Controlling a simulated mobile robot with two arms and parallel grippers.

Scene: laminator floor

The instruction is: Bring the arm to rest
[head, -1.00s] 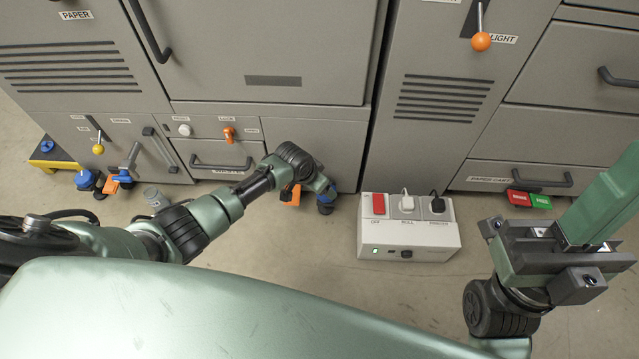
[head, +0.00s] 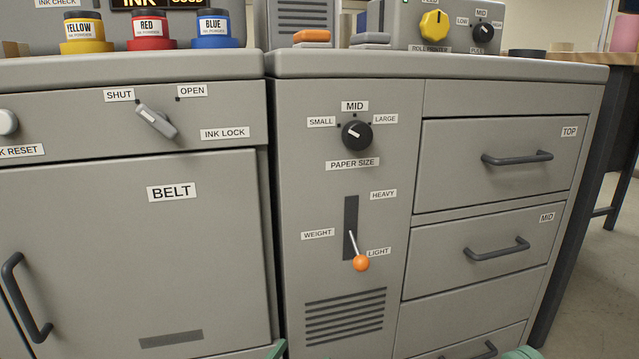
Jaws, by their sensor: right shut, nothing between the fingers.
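Only the green tip of my right gripper (head: 520,353) shows, at the bottom edge right of centre in the head view. It is shut and empty, in front of the lower drawers and apart from any visible object in my grasp. Most of it and its arm are below the frame. A small green piece of my own body shows at the bottom edge left of centre; I cannot tell which part. My left gripper is not in view.
A cabinet door marked BELT (head: 172,235) stands at left. Shut drawers (head: 484,245) are at right. Ink jars (head: 150,30) stand on top. Floor (head: 600,265) shows at far right.

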